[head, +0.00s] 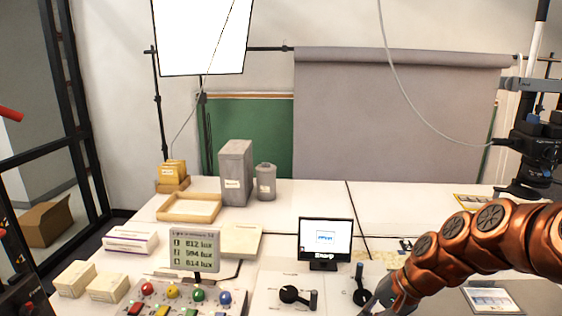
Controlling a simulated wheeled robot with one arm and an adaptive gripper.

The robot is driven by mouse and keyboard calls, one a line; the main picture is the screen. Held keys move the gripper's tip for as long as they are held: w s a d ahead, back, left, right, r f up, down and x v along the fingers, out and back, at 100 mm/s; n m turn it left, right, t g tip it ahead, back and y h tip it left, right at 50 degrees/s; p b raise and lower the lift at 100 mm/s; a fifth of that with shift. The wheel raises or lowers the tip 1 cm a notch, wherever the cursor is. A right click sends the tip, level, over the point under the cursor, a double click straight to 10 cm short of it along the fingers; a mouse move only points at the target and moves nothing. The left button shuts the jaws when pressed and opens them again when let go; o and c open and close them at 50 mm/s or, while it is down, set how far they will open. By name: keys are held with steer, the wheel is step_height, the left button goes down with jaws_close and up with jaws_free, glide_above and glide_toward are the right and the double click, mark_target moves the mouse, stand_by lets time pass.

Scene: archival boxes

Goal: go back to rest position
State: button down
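My arm comes in from the right edge, copper-coloured, and reaches down and left over the front of the white table (312,215). My gripper (376,303) is at the bottom of the head view, right of the middle. It is grey, small and partly cut off by the lower edge. It is beside a black lever knob (361,297); I cannot tell whether they touch. The state of its fingers is not clear, and I see nothing held in it.
A small monitor (325,239) stands left of my gripper. A lux display (194,249) stands above a panel with coloured knobs (172,292). Pale boxes (108,288) lie at the left. The table's back right is mostly clear.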

steer(key=s+n+g+h, duration=0.3)
steer(key=s+n+h, duration=0.3)
steer(key=s, duration=1.9)
steer(key=shift+s+d+r+n, duration=0.2)
steer(key=shift+d+r+n, duration=0.2)
steer(key=shift+n, duration=0.1)
